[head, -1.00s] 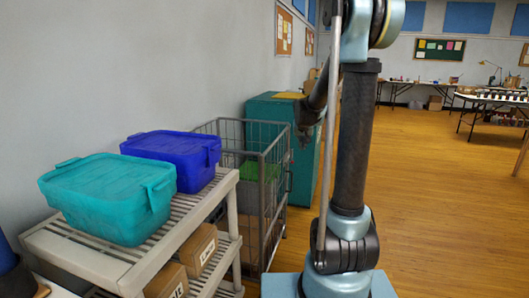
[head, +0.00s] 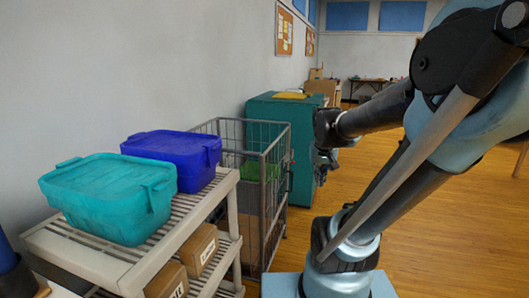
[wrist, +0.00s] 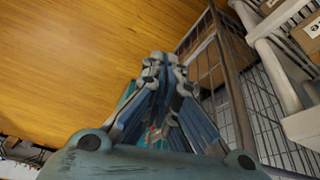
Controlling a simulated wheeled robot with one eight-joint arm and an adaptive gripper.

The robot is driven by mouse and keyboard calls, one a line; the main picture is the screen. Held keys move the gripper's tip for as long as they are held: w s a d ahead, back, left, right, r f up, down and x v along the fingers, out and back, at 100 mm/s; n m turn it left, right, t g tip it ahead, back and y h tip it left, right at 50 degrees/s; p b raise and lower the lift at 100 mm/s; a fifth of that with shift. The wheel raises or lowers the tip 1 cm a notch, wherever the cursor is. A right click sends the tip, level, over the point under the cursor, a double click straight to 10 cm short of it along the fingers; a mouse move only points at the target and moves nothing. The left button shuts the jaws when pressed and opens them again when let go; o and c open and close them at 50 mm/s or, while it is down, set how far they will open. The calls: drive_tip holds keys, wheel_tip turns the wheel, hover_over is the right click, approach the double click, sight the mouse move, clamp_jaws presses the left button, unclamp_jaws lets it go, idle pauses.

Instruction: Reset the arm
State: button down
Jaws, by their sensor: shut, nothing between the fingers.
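My gripper (head: 322,168) hangs at the end of my arm in the head view, in front of the teal cabinet and just right of the wire cart. Its fingers show closer in the wrist view (wrist: 160,62), with the tips together and nothing held between them. The wooden floor (wrist: 70,60) lies beyond the fingers. My arm is bent and leans to the right in the head view, hiding part of the room.
A white slatted shelf (head: 108,262) holds a teal lidded bin (head: 105,205) and a blue lidded bin (head: 180,152), with cardboard boxes (head: 200,245) below. A grey wire cart (head: 262,205) stands beside it, before the teal cabinet (head: 300,120). Wooden floor at right is open.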

drive_tip(key=s+f+g, duration=0.1)
drive_tip(key=s+f, duration=0.2)
drive_tip(key=s, duration=0.4)
drive_tip(key=s+f, duration=0.4)
drive_tip(key=s, duration=0.3)
drive_tip(key=shift+a+n+g+y, duration=0.3)
drive_tip(key=shift+a+g, duration=0.1)
